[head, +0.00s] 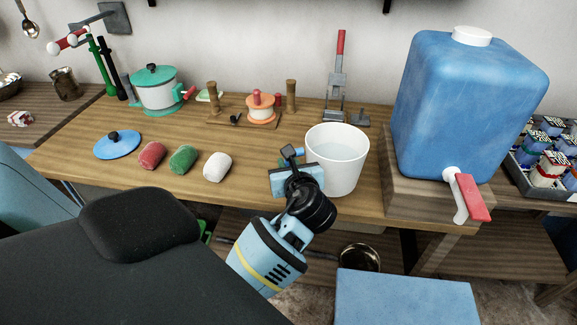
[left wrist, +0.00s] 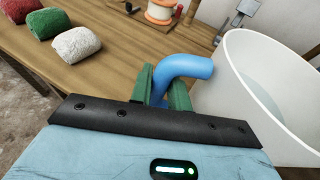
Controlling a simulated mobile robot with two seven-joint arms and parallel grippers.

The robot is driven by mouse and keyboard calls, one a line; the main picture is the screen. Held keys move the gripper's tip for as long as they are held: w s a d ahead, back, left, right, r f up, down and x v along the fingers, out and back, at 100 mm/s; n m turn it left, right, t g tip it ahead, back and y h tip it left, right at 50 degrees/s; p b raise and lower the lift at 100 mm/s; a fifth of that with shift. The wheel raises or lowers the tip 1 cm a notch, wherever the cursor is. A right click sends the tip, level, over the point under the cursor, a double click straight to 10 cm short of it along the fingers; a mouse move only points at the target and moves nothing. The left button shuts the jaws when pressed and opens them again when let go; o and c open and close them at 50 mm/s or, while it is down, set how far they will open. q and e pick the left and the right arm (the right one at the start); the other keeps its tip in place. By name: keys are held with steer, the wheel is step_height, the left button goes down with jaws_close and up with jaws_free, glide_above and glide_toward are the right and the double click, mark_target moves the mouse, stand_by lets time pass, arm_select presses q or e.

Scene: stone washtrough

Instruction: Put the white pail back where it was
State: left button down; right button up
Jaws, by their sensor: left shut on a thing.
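The white pail (head: 338,165) is upright at the front of the wooden table, left of the blue water tank (head: 465,105). Its white rim and wall also fill the right of the left wrist view (left wrist: 285,75). My left gripper (head: 292,160) is at the pail's left side. In the left wrist view its green fingers are shut on the pail's bent blue handle (left wrist: 185,66). I cannot tell whether the pail's base touches the table. My right gripper is not in view.
The tank stands on a wooden block (head: 428,200), its red-handled tap (head: 468,196) facing front. Left of the pail lie white (head: 217,166), green (head: 183,158) and red (head: 151,155) rolls. Behind it stand an orange spool (head: 261,107) and a red-handled metal tool (head: 339,80).

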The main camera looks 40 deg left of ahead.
arm_select(q)
steer(key=w+a, duration=0.3)
steer(key=w, duration=0.2)
steer(key=shift+a, duration=0.35)
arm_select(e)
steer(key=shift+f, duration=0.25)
arm_select(q)
steer(key=shift+f, duration=0.15)
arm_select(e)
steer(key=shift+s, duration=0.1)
arm_select(q)
steer(key=shift+f+b, duration=0.65)
steer(key=shift+f, duration=1.1)
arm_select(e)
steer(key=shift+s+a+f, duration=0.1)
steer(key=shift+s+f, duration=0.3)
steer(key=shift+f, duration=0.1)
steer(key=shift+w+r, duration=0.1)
arm_select(q)
steer(key=c, duration=1.3)
jaws_free()
steer(key=shift+f, duration=0.25)
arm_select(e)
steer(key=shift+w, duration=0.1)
